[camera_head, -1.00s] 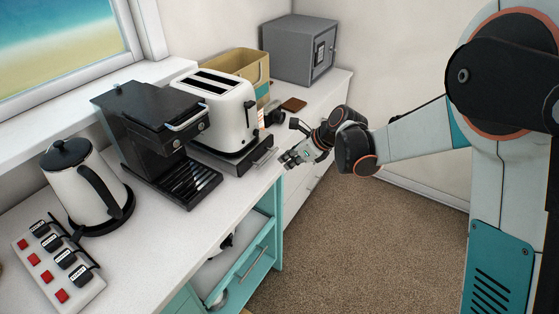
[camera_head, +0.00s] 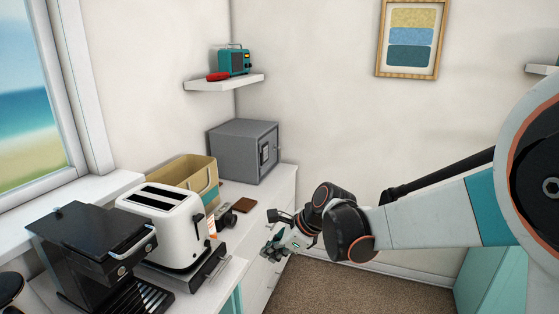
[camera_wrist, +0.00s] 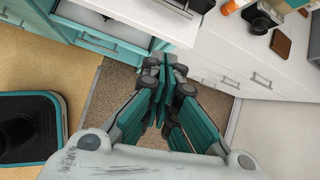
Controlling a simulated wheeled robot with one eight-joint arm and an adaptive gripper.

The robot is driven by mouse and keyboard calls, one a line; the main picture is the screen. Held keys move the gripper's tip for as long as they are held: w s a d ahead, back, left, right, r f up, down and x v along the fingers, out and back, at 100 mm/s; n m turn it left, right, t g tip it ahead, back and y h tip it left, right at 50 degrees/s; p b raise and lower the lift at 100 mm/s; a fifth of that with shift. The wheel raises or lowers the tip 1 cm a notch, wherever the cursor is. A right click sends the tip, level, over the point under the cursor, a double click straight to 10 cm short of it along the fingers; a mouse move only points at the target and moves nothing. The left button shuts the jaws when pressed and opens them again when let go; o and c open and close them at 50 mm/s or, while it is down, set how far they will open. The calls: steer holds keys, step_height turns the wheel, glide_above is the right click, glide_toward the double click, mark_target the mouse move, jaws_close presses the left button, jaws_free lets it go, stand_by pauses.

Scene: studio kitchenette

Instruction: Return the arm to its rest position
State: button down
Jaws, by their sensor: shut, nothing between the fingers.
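My gripper (camera_head: 274,247) is at the end of my arm, in front of the counter's edge, right of the toaster. In the wrist view my gripper (camera_wrist: 166,68) has its teal fingers together at the tips, with nothing between them. It points down past the drawer fronts toward the floor. My arm reaches in from the right in the head view, bent at the wrist. The gripper looks apart from the counter and the things on it.
A white toaster (camera_head: 164,222), a black coffee machine (camera_head: 88,248), a cardboard box (camera_head: 190,176) and a grey safe (camera_head: 243,150) stand on the counter. A brown wallet-like item (camera_head: 244,205) lies near its edge. Carpeted floor (camera_head: 345,288) is clear beyond the drawers.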

steer(key=s+d+r+n+t+h, duration=0.2)
steer(key=s+d+r+n+h, duration=0.1)
steer(key=s+d+n, duration=0.7)
steer(key=s+d+r+n+t+h, duration=0.2)
steer(key=s+d+r+n+h, duration=0.1)
steer(key=s+d+n, duration=0.7)
steer(key=s+d, duration=0.2)
steer(key=s, duration=0.2)
steer(key=shift+s+d+r+h, duration=0.25)
steer(key=shift+d+r+h, duration=0.05)
steer(key=shift+d+r, duration=0.1)
